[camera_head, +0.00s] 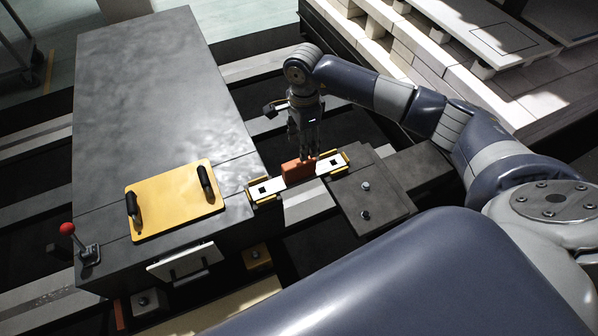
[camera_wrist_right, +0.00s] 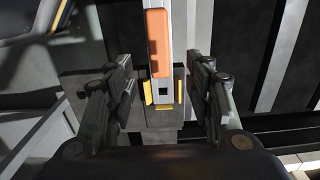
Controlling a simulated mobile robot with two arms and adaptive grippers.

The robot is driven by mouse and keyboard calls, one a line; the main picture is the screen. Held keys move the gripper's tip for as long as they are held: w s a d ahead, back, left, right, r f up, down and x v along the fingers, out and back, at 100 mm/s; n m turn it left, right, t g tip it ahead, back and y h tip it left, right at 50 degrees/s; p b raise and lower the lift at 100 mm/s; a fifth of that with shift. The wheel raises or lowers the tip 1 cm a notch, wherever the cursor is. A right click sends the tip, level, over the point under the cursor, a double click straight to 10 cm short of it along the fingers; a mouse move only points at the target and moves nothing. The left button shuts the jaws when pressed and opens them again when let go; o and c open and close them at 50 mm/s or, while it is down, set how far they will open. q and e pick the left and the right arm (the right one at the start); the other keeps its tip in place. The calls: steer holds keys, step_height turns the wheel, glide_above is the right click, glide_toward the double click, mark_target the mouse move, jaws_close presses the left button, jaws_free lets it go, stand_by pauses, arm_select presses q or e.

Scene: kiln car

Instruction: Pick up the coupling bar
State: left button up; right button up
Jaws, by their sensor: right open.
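The coupling bar (camera_head: 265,187) is a pale flat bar with black squares near its ends and a raised orange grip in the middle. It spans from the dark car block to a dark plate, with its ends in yellow brackets. My right gripper (camera_head: 309,154) points down at the bar, close to the orange grip. In the right wrist view my right gripper (camera_wrist_right: 161,75) is open, with one finger on each side of the coupling bar (camera_wrist_right: 163,85). The orange grip lies ahead, between and beyond the fingertips; I see no contact. My left gripper is not in view.
The large dark block (camera_head: 150,90) at left carries a yellow plate (camera_head: 172,203) with two black handles and a red-knobbed lever (camera_head: 67,229). The dark plate (camera_head: 370,195) at right has two bolts. Pale brick stacks (camera_head: 450,70) stand at upper right.

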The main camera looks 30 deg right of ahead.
mark_target(299, 162)
step_height(299, 162, down, 5)
steer(key=f, duration=0.2)
steer(key=a+f+b, duration=0.1)
steer(key=f, duration=0.2)
steer(key=shift+a, duration=0.1)
steer(key=shift+f, duration=0.3)
jaws_close()
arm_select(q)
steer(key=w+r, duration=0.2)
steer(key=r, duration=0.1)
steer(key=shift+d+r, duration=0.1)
arm_select(e)
steer(key=shift+w+r, duration=0.1)
steer(key=shift+r, duration=0.05)
